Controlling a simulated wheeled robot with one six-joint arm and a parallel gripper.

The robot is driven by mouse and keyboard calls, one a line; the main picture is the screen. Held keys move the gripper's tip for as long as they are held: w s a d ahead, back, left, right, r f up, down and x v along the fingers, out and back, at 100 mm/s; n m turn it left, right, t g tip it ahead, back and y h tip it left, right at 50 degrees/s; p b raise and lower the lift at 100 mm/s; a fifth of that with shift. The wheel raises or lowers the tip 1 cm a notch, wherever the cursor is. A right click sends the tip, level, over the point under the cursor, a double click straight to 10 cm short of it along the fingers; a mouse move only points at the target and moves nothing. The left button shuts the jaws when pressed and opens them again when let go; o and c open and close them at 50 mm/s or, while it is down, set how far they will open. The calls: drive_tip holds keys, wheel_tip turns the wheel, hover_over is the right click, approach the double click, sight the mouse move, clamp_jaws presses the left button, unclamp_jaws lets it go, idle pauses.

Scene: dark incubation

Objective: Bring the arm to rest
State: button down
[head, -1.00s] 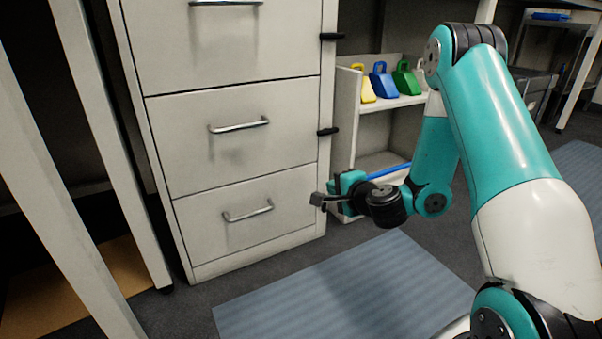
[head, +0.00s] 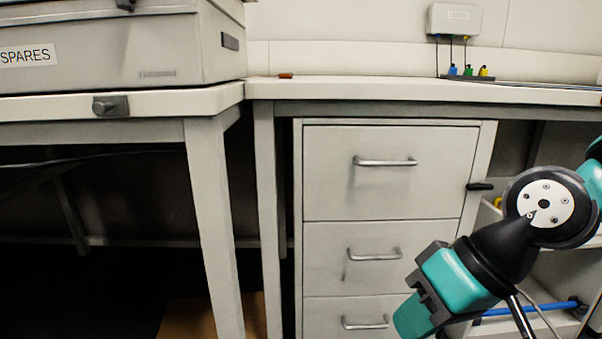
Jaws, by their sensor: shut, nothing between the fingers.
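My gripper (head: 425,285) is at the lower right of the head view, on the teal and black end of my arm. It is shut and empty. It shows in front of the lower drawers of a white drawer cabinet (head: 390,190), overlapping their right side in the picture. The gap between it and the drawer fronts cannot be told. The rest of my arm runs out of the picture at the right.
All visible drawers are closed. A grey case marked SPARES (head: 120,45) sits on the left bench (head: 160,104). The right bench (head: 350,90) stands over the cabinet. A small reddish-brown object (head: 286,75) lies on it. A blue bar (head: 530,308) shows in the shelf at right.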

drive_tip(key=s+d+r+n+g+h+p, duration=0.1)
drive_tip(key=s+d+r+n+h+p, duration=0.1)
drive_tip(key=s+r+p, duration=0.45)
wheel_tip(320, 180, up, 37)
drive_tip(key=p, duration=3.4)
drive_tip(key=shift+w, duration=0.1)
drive_tip(key=shift+f, duration=0.1)
